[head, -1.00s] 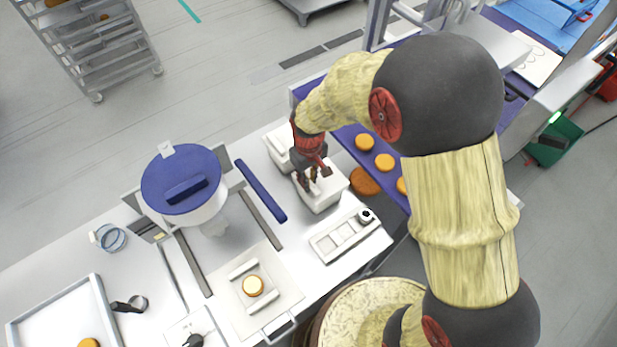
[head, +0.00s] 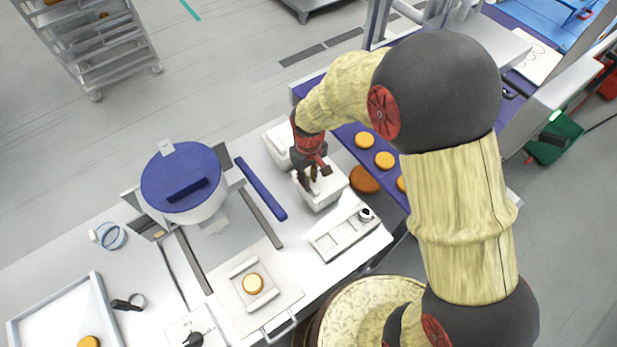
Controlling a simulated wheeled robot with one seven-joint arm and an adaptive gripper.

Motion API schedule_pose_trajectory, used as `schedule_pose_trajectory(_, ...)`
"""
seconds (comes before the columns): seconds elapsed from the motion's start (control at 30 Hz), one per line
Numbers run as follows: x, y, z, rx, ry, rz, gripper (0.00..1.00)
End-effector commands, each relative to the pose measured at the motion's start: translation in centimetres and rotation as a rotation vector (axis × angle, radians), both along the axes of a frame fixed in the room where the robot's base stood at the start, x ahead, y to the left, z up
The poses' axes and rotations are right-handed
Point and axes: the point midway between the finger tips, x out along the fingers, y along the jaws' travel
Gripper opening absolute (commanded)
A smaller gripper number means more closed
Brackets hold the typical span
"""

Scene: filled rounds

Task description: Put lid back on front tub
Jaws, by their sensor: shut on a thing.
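The front tub (head: 325,199) is a white box on the steel bench, left of the blue conveyor. My gripper (head: 309,187) points down right over the top of this tub, with its dark fingers close together. It is shut on the tub's lid (head: 332,182), a pale piece at the tub's top that is hard to tell apart from the white tub. The fingers cover part of it, and I cannot tell whether it is fully seated on the rim. A second white tub (head: 277,142) stands just behind, partly hidden by my gripper.
A blue conveyor (head: 349,136) with several orange rounds runs close on the right. A white strip tray with compartments (head: 335,238) lies in front of the tub. A blue-lidded hopper (head: 183,178) and a blue bar (head: 261,189) stand to the left. The bench between is mostly clear.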

Motion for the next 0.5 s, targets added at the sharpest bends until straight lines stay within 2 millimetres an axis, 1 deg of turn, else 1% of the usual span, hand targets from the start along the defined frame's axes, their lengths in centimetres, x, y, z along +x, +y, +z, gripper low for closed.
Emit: schedule_pose_trajectory(0.5,0.0,0.0,-0.39,0.0,0.0,0.0,0.0)
